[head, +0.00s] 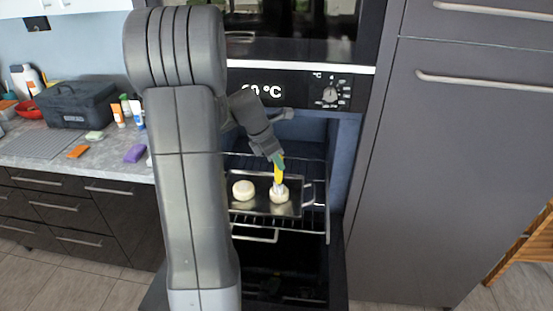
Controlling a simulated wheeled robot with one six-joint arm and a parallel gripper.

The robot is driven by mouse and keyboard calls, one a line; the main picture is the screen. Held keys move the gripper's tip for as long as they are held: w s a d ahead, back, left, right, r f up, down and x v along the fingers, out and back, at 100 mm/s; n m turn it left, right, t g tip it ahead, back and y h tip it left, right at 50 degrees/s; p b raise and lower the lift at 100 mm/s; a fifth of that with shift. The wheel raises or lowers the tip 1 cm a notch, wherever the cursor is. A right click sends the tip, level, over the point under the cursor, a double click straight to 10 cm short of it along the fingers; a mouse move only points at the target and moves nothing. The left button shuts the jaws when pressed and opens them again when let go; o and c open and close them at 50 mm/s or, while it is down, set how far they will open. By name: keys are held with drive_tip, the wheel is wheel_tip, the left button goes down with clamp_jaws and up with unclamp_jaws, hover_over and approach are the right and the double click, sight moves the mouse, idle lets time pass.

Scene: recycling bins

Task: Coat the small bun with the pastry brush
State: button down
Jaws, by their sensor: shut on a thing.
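My gripper (275,158) is shut on a pastry brush (278,174) with a yellow and green handle, pointing down. The brush's pale tip is at the right-hand bun (279,195) and appears to touch its top. A second pale bun (243,190) sits to its left, and looks slightly larger. Both buns are on a dark baking tray (262,208) on the pulled-out oven rack. My arm hides the left part of the rack and possibly some of the tray.
The oven (285,92) with its knob and display stands behind the rack. The rack (322,225) juts out over the open oven door. A tall grey cabinet (440,170) is close on the right. The counter (110,155) on the left holds a dark box, bottles and sponges.

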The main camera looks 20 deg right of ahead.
drive_tip(key=shift+w+d+p, duration=0.6)
drive_tip(key=shift+w+p, duration=0.2)
drive_tip(key=shift+w, duration=0.1)
drive_tip(key=shift+s+a, duration=0.4)
drive_tip(key=shift+s, duration=0.2)
drive_tip(key=shift+s+a, duration=0.35)
drive_tip(key=shift+s, duration=0.25)
drive_tip(key=shift+w+d+f+p, duration=0.1)
drive_tip(key=shift+w+d+p, duration=0.1)
drive_tip(key=shift+w+d, duration=0.35)
drive_tip(key=shift+w+d+f+p, duration=0.1)
drive_tip(key=shift+w+d+p, duration=0.1)
drive_tip(key=shift+w, duration=0.5)
